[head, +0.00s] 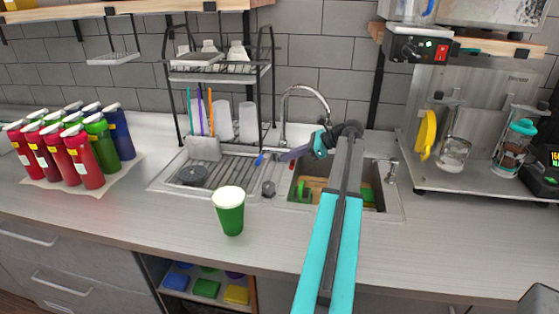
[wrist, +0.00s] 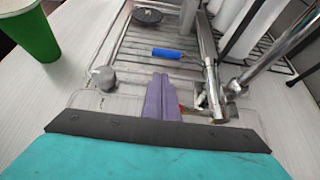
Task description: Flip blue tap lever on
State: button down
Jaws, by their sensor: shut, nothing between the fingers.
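The blue tap lever (wrist: 168,53) shows in the wrist view as a short blue handle lying roughly crosswise, beyond my fingertips. In the head view its blue tip (head: 259,159) shows just left of my fingertips. The chrome tap (head: 288,97) stands behind the sink, and its metal body also shows right of my fingers in the wrist view (wrist: 215,92). My gripper (head: 281,157) reaches left with its purple fingers shut and empty. In the wrist view the fingertips (wrist: 160,77) point toward the lever, apart from it in the picture. Part of the tap base is hidden behind the fingers.
A green cup (head: 230,213) stands on the counter in front of the drainboard (head: 162,187). A rack (head: 220,73) with bottles and cups rises behind it. A grey round knob (head: 268,189) is close to my gripper. Several colored bottles (head: 85,162) stand at left.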

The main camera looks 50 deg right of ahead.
jog(key=shift+p+x, duration=1.2)
jog(key=shift+x, duration=3.55)
jog(key=shift+r, duration=0.1)
notch_tip(320, 180, up, 2)
jog(key=shift+d+r+p, duration=0.1)
jog(key=shift+r+p, duration=0.1)
jog(key=shift+p, duration=1.05)
jog(key=shift+w+d+r+p, duration=0.15)
jog(key=shift+r+p, duration=0.25)
jog(key=shift+r, duration=0.1)
jog(key=shift+w+d+r+p, duration=0.1)
jog(key=shift+d+r+p, duration=0.05)
jog(key=shift+r+p, duration=0.3)
jog(key=shift+s, duration=0.1)
jog(key=shift+s+d+r+b, duration=0.15)
jog(key=shift+s+d+b, duration=0.1)
jog(key=shift+s+b, duration=0.15)
jog(key=b+v, duration=0.2)
jog(key=v, duration=0.4)
jog(key=shift+r, duration=0.2)
jog(key=shift+s+d, duration=0.1)
